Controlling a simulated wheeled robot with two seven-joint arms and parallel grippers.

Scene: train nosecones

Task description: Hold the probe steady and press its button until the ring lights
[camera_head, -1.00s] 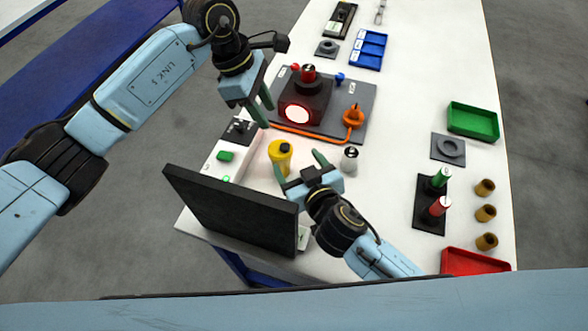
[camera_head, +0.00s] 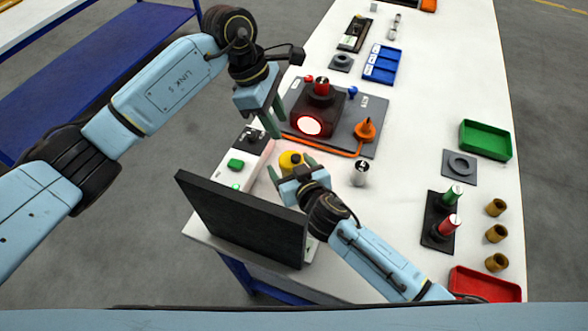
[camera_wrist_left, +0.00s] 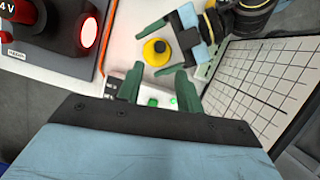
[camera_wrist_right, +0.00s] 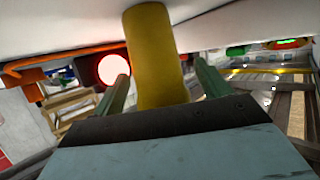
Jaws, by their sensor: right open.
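The yellow probe (camera_head: 289,158) stands upright on the white table, with a dark round button (camera_wrist_left: 160,46) on its top. In the right wrist view its yellow body (camera_wrist_right: 154,55) rises between my right fingers, with gaps at both sides. My right gripper (camera_head: 291,169) is open around the probe's near side. My left gripper (camera_head: 273,124) is open and empty, above the table and to the left of the probe; its fingers (camera_wrist_left: 159,90) also show apart in the left wrist view. No lit ring is visible on the probe.
A dark panel (camera_head: 242,222) stands in front of the probe. A box with a lit red-white lamp (camera_head: 310,125) sits on a grey board behind it. A white unit with a green button (camera_head: 235,164) is at left. A small silver-topped cylinder (camera_head: 361,172) stands right.

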